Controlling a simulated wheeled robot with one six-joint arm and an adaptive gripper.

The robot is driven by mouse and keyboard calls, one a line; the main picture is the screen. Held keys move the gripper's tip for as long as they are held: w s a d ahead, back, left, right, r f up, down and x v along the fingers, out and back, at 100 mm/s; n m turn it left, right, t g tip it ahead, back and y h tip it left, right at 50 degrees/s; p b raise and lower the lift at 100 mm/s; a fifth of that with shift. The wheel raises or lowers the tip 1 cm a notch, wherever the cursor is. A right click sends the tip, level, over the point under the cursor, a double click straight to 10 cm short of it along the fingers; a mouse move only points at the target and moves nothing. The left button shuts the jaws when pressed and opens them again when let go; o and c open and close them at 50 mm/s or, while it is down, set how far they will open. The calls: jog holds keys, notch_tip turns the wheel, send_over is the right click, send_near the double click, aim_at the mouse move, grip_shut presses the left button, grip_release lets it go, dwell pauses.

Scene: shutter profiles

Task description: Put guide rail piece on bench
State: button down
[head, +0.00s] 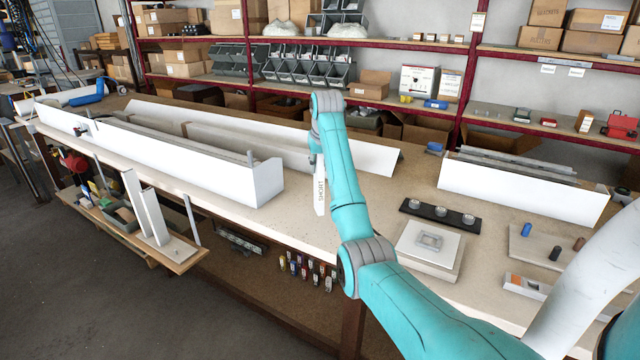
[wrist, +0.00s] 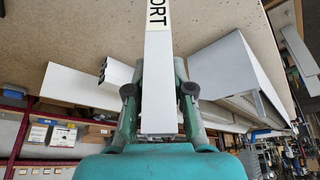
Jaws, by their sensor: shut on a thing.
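My gripper (wrist: 159,92) is shut on a white guide rail piece (wrist: 158,60), which runs between its two fingers in the wrist view. Black letters ending in "ORT" show on the piece. In the head view the piece (head: 320,190) hangs upright below my wrist, in front of the bench top (head: 300,222). I cannot tell whether its lower end touches the bench. My fingers are mostly hidden by the arm there. Two similar white pieces (head: 152,215) stand upright in a wooden holder at the bench's front left.
A long white shutter box (head: 190,165) lies left of the piece, and a shorter white box (head: 520,195) lies at the right. A scale (head: 430,248) and a black strip with round cups (head: 440,213) sit right of my arm. Shelves (head: 400,105) stand behind.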

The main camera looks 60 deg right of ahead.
aim_at(319, 182)
jog(key=shift+f, duration=2.45)
jog(key=c, duration=1)
grip_release()
